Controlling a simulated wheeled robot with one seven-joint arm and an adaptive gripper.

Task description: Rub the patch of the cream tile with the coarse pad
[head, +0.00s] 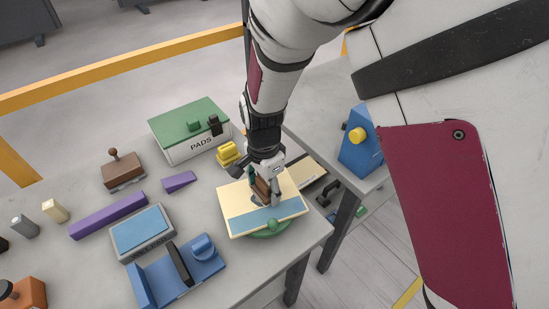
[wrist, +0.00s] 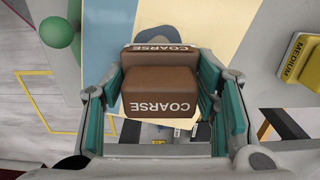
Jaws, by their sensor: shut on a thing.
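My gripper (head: 265,192) is shut on a brown block, the coarse pad (wrist: 160,92), marked COARSE. It holds the pad over the cream tile (head: 236,193), which has a blue band along its near side and rests on a round green stand (head: 272,231). In the wrist view the pad sits between the two teal-lined fingers. A grey-blue patch (wrist: 190,33) on the tile shows just beyond the pad, partly hidden by it. I cannot tell whether the pad touches the tile.
A green-topped PADS box (head: 190,135) stands behind, with a yellow MEDIUM pad (head: 228,151) near it. A blue pad box (head: 142,231) and a blue fixture (head: 178,278) lie to the left. A blue block with a yellow knob (head: 360,150) stands right.

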